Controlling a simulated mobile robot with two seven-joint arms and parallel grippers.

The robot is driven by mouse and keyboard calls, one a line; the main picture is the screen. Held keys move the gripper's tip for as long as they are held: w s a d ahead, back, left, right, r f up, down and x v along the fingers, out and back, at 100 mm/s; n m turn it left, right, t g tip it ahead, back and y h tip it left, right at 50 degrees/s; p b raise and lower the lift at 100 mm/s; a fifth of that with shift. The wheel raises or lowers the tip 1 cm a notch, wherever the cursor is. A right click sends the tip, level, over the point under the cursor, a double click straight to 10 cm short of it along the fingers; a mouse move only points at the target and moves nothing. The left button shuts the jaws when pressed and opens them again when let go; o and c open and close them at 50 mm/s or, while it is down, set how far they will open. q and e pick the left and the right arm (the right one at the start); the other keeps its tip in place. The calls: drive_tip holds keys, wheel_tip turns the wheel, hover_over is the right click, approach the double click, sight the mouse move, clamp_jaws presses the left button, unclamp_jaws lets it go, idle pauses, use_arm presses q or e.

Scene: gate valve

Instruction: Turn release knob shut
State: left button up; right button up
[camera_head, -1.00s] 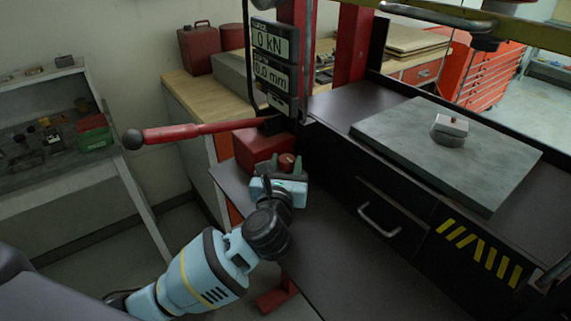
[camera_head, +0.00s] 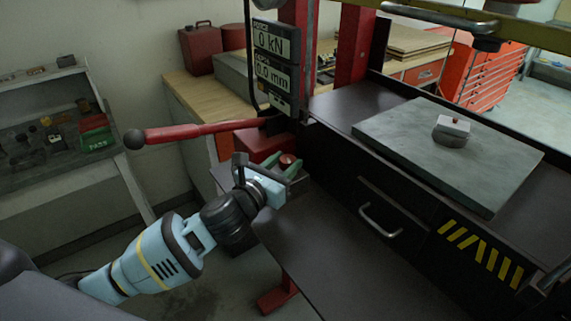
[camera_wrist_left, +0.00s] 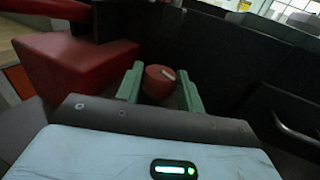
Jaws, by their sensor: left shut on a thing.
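The red release knob (camera_head: 287,161) sits low on the front of the red pump block (camera_head: 262,143) beside the press frame. The fingers also show on both sides of the knob in the wrist view (camera_wrist_left: 160,76). The knob's rear is hidden. My right gripper is in neither view.
A red pump handle (camera_head: 200,130) reaches left above my gripper. The dark press table (camera_head: 335,105) carries a grey plate (camera_head: 400,150) with a small block (camera_head: 452,130). A drawer handle (camera_head: 379,222) juts out to the right. The display reads 0 kN.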

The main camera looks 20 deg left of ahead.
use_arm(q)
drive_tip(key=m+g+h, duration=0.1)
drive_tip(key=m+h, duration=0.1)
drive_tip(key=m+g+h, duration=0.1)
drive_tip(key=h, duration=0.2)
drive_tip(key=shift+w+a+m, duration=0.2)
drive_tip(key=shift+a+m, duration=0.2)
drive_tip(key=shift+w+f+m+g+h, duration=0.1)
drive_tip(key=shift+m+g+h, duration=1.3)
drive_tip(key=shift+g+h, duration=0.4)
drive_tip(key=shift+g+b, duration=0.3)
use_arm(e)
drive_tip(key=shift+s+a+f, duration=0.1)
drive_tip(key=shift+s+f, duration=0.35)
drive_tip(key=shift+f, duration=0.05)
use_arm(q)
drive_tip(key=shift+m+h, duration=0.3)
drive_tip(key=o, duration=1)
drive_tip(key=b+v, duration=0.1)
drive_tip(key=v, duration=0.5)
drive_tip(key=shift+a, duration=0.2)
drive_tip(key=shift+v, duration=0.8)
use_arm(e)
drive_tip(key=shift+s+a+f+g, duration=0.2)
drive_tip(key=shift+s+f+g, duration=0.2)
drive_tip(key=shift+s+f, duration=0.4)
